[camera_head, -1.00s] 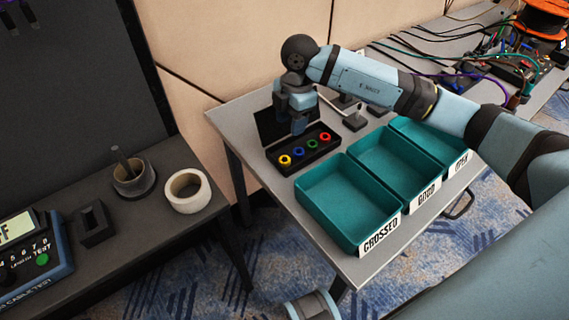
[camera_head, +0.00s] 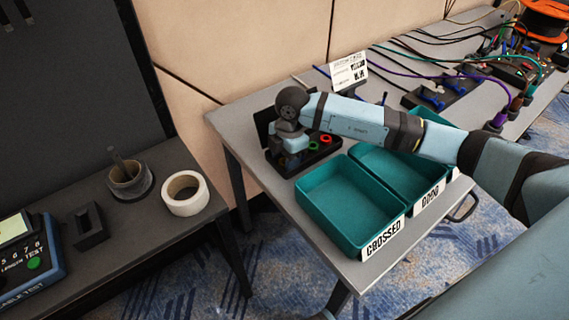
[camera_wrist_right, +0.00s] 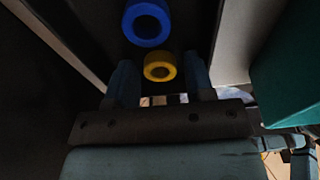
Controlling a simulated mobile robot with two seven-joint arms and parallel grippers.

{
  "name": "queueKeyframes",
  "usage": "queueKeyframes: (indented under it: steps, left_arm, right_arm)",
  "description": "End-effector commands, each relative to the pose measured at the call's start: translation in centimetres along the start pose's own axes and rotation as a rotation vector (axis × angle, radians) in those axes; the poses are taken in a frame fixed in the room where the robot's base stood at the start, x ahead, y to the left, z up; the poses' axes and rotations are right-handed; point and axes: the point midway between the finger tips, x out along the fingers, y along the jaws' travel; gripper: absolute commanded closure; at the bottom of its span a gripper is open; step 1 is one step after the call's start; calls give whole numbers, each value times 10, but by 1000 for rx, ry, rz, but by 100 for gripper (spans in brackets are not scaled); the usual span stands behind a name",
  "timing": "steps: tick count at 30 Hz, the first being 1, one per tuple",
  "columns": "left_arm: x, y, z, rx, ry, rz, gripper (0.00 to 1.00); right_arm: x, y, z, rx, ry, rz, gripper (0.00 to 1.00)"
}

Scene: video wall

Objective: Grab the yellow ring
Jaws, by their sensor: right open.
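The yellow ring (camera_wrist_right: 160,66) shows in the right wrist view, lying in the black tray between the two blue fingers of my right gripper (camera_head: 291,155). The gripper is open, with one finger on each side of the ring and visible space on both sides. In the head view the gripper is low over the left part of the black tray (camera_head: 301,163) and hides the yellow ring. A blue ring (camera_wrist_right: 147,22) lies just beyond the yellow one in the wrist view. My left gripper is not seen.
A red ring (camera_head: 326,139) and a green ring (camera_head: 313,146) lie in the same tray, right of the gripper. Teal bins (camera_head: 350,205) stand close by at the right. A tape roll (camera_head: 185,193) sits on the dark table at left.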

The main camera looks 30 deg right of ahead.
Motion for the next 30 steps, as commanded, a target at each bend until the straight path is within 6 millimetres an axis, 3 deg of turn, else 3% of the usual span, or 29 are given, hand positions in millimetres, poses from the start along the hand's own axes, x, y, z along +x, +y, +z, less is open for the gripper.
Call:
queueKeyframes:
  steps: [3, 8, 20, 26, 30]
  left_arm:
    - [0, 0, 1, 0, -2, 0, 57]
    - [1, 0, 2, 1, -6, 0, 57]
    - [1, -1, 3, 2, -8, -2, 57]
    - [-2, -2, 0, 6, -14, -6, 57]
    - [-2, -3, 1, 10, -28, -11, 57]
  right_arm:
    - [-1, 0, 0, 0, 0, 0, 54]
    - [-1, 0, 0, 0, 0, 0, 88]
    - [-5, 0, 0, 0, 0, 1, 88]
    - [-36, 1, -4, -2, -1, 4, 88]
    - [-76, 1, -9, -2, 0, 6, 88]
